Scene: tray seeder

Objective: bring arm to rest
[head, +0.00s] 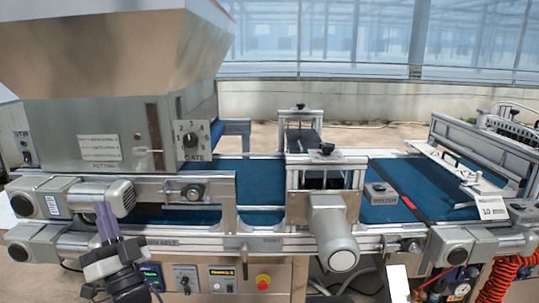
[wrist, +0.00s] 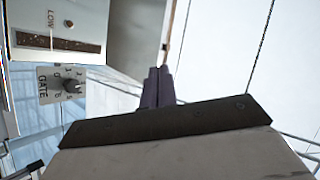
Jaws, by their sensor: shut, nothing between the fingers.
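My gripper (head: 107,222) is at the lower left in the head view, in front of the machine's left motor. Its purple fingers point up and are together, with nothing between them. In the wrist view the shut fingers (wrist: 158,86) point up toward the grey hopper. The gate dial (wrist: 68,86) is to their left in that view. In the head view the same gate dial (head: 191,140) is above and to the right of my gripper, on the potting unit (head: 90,125). My gripper appears to hold nothing.
The tray seeder's blue belt (head: 262,183) runs to the right. Motors (head: 334,232) jut from its front edge. A control panel with a red button (head: 263,281) is below the belt. An orange coiled hose (head: 500,279) hangs at the lower right.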

